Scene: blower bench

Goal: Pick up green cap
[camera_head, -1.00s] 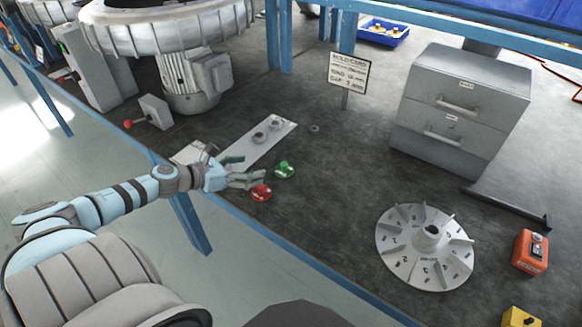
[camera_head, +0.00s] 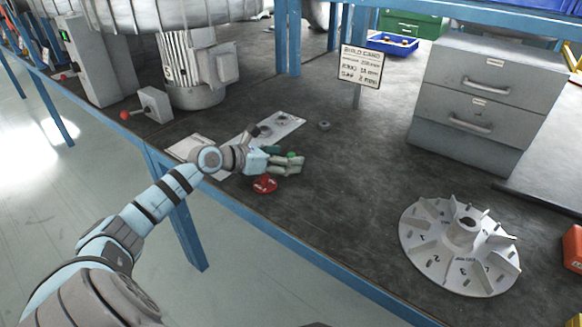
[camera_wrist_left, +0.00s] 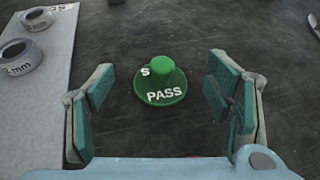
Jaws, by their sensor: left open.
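The green cap (camera_wrist_left: 162,82) is a round disc with a knob and the word PASS, lying on the dark bench mat. In the left wrist view it sits between and just beyond the open fingers of my left gripper (camera_wrist_left: 163,105). In the head view my left gripper (camera_head: 290,162) is low over the bench and hides most of the green cap (camera_head: 291,155). Neither finger visibly touches the cap. My right gripper is not in view.
A red cap (camera_head: 265,184) lies just in front of my left gripper. A pale plate (camera_head: 283,123) with grey rings lies to its left. A bladed impeller disc (camera_head: 448,262), a grey drawer cabinet (camera_head: 468,138) and a sign (camera_head: 361,67) stand right.

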